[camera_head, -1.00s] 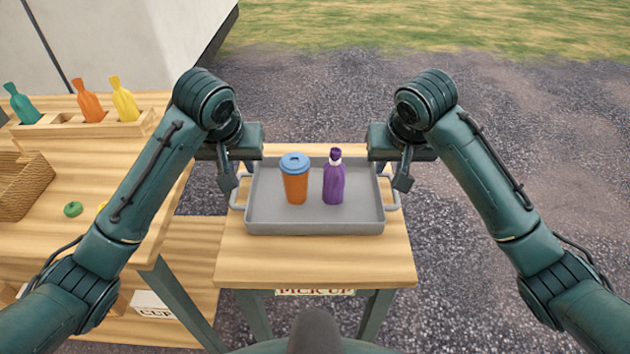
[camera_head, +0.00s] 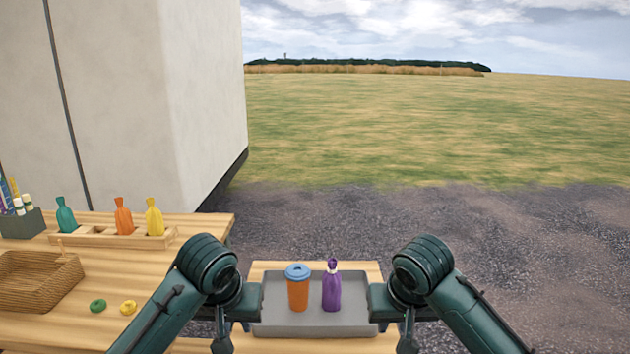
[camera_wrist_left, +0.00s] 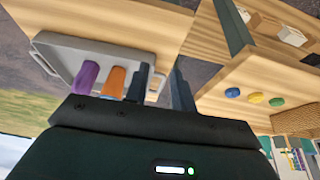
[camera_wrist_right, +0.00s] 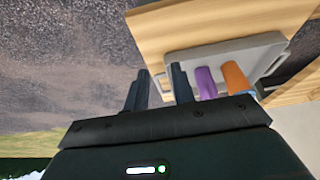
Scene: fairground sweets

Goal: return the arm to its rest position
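My left gripper (camera_head: 222,342) hangs at the left side of the grey tray, and my right gripper (camera_head: 408,340) at its right side. Both face downward in the head view, their lower parts partly cut off. In the left wrist view the fingers (camera_wrist_left: 160,84) stand apart with nothing between them. In the right wrist view the fingers (camera_wrist_right: 157,88) are also apart and empty. Both arms are bent roughly symmetrically, clear of the items on the tray.
The tray (camera_head: 275,328) holds an orange cup with a blue lid (camera_head: 298,290) and a purple bottle (camera_head: 331,288), both upright. Open ground lies beyond.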

